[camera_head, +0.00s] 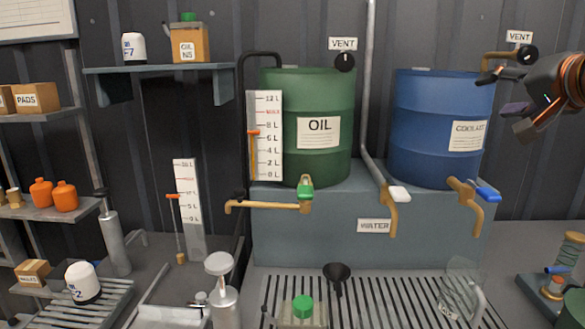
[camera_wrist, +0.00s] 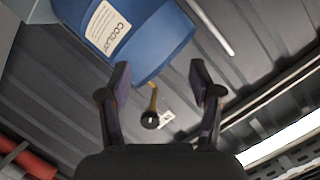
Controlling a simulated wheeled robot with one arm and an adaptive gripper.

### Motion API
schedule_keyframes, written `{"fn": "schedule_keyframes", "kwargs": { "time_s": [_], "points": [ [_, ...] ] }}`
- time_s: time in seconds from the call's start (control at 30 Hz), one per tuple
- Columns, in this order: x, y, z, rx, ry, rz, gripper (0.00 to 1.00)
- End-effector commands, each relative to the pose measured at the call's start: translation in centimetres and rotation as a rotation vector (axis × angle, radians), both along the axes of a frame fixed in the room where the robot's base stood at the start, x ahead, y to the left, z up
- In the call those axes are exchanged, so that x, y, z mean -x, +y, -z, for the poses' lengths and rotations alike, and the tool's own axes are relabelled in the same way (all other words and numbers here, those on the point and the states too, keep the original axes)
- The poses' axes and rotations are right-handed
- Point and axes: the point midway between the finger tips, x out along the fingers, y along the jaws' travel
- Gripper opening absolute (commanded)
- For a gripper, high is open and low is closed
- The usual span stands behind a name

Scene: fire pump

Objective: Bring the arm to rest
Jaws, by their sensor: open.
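My gripper (camera_head: 502,104) is raised at the upper right, in front of the right side of the blue coolant drum (camera_head: 440,125). It is open and empty. In the wrist view, the two fingers of my gripper (camera_wrist: 160,74) stand wide apart. The black coolant vent knob (camera_wrist: 150,120) on its yellow pipe shows between and beyond them, with the drum (camera_wrist: 150,40) above. In the head view, this vent knob (camera_head: 528,54) is just above my gripper, and I see no contact. My arm runs out of the picture at the right edge.
The green oil drum (camera_head: 305,150) stands left of the coolant drum on a grey water tank (camera_head: 330,225). Taps stick out in front. Below, a slatted bench (camera_head: 375,295) holds a funnel (camera_head: 337,273) and a clear jug (camera_head: 460,290). A wall shelf (camera_head: 160,69) is at upper left.

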Motion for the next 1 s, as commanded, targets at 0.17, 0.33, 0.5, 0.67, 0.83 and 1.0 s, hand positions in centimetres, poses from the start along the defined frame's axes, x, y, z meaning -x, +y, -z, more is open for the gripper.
{"fn": "schedule_keyframes", "kwargs": {
  "time_s": [0.17,0.33,0.5,0.67,0.83,1.0],
  "points": [
    [0.1,7.2,5.7,0.095,0.188,-0.130,0.64],
    [2.2,12.9,12.7,0.191,0.395,-0.251,0.64],
    [6.4,16.8,19.4,0.287,0.599,-0.357,0.64],
    [11.6,18.7,25.3,0.370,0.799,-0.443,0.64],
    [18.3,19.2,30.4,0.448,1.009,-0.520,0.64],
    [25.1,18.3,34.2,0.504,1.209,-0.580,0.64]
  ]
}}
